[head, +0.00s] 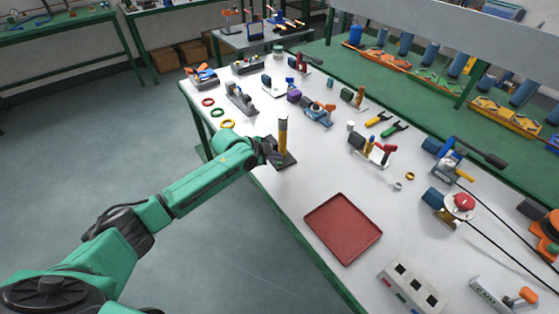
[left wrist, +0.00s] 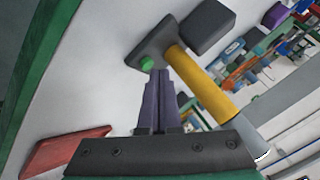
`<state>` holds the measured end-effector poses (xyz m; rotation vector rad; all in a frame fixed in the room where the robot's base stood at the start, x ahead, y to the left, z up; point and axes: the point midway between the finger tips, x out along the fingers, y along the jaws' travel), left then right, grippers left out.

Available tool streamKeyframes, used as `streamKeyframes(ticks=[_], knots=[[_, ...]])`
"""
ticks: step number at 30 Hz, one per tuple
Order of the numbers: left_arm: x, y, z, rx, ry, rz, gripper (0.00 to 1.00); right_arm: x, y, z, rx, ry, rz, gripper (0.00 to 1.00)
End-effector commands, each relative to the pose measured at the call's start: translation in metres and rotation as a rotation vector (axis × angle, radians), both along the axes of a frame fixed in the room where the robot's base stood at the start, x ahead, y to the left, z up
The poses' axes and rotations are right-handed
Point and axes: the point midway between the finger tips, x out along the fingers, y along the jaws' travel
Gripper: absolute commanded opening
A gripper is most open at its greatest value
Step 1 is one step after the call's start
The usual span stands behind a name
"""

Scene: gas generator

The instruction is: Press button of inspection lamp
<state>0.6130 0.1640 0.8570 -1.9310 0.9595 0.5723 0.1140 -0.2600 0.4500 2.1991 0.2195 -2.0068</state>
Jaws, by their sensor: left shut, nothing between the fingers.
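The inspection lamp (head: 283,137) stands upright near the left edge of the white table in the head view. It has a yellow body and a dark base. In the left wrist view its yellow body (left wrist: 203,84) slants across the picture, and a green button (left wrist: 147,63) shows on its dark base. My left gripper (head: 270,151) is beside the lamp's lower part. In the left wrist view its fingers (left wrist: 159,74) are shut and empty, with the tips right by the green button. I cannot tell whether they touch it. My right gripper is not in view.
A red tray (head: 343,228) lies on the table in front of the lamp; the wrist view shows it too (left wrist: 65,150). Red, green and yellow rings (head: 218,112) lie behind it on the left. Several tools and devices stand farther back and right. The tabletop between lamp and tray is clear.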

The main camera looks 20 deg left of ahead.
Motion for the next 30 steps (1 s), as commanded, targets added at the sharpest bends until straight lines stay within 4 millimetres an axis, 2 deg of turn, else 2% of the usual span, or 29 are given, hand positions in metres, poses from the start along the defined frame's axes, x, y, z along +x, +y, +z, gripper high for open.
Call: streamKeyframes(ticks=[2,11,25,30], knots=[[0.000,0.000,0.009,0.000,0.000,0.000,0.00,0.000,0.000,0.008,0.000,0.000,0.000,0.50],[0.000,0.000,0.009,0.000,-0.001,0.001,0.00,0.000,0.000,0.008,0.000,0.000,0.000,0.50],[0.000,0.000,0.067,0.000,-0.002,-0.001,0.00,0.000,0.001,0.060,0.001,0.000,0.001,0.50],[0.000,0.000,0.069,0.000,-0.001,0.001,0.00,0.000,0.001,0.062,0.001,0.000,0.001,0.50]])
